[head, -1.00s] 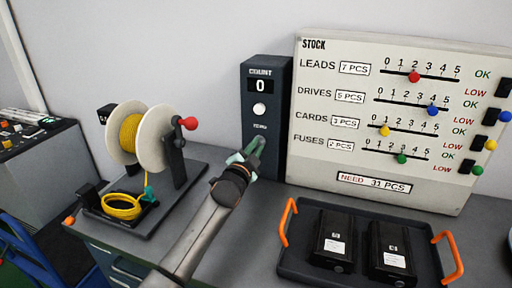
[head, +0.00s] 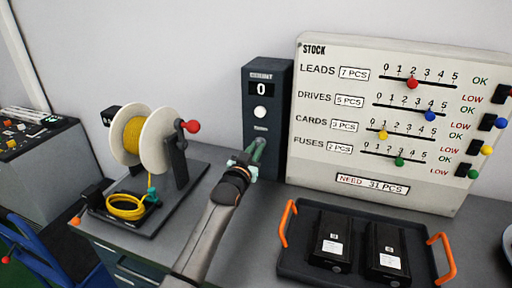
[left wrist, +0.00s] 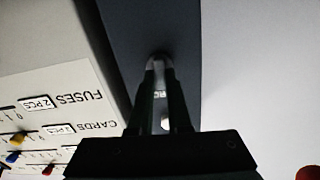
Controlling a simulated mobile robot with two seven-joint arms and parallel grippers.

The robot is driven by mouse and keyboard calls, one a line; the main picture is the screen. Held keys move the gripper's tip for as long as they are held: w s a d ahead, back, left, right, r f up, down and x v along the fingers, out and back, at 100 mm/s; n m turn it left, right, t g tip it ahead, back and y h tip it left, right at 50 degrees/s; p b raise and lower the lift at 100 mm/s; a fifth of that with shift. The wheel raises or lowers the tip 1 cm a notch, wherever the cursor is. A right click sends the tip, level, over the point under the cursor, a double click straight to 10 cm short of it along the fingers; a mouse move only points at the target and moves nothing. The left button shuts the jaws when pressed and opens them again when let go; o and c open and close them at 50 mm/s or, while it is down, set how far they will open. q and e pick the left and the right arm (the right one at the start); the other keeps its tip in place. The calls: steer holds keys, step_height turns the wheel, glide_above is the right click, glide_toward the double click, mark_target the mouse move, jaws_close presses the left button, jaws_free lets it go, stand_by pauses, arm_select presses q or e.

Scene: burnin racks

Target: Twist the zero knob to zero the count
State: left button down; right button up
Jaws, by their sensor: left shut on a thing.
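The dark count box (head: 283,110) stands upright against the wall, with "0" on its display (head: 262,88). A round white button (head: 260,113) sits below the display, and a small label lies under it. My left gripper (head: 259,146) reaches the lower front of the box, its green fingers shut on the zero knob. The fingers mostly hide the knob in the head view. In the left wrist view the fingers (left wrist: 158,75) close together around the grey knob (left wrist: 159,60) against the dark box face. My right gripper is in neither view.
A stock board (head: 340,110) with coloured sliders stands close to the right of the box. A cable reel (head: 155,142) stands to the left. A tray (head: 290,262) with orange handles holds two black drives at the front right.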

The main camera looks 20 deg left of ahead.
arm_select(q)
steer(key=shift+n, duration=0.5)
steer(key=c, duration=0.9)
jaws_free()
steer(key=shift+o, duration=0.2)
steer(key=shift+s, duration=0.1)
steer(key=s, duration=1.2)
steer(key=shift+s+a, duration=0.2)
steer(key=shift+a, duration=0.05)
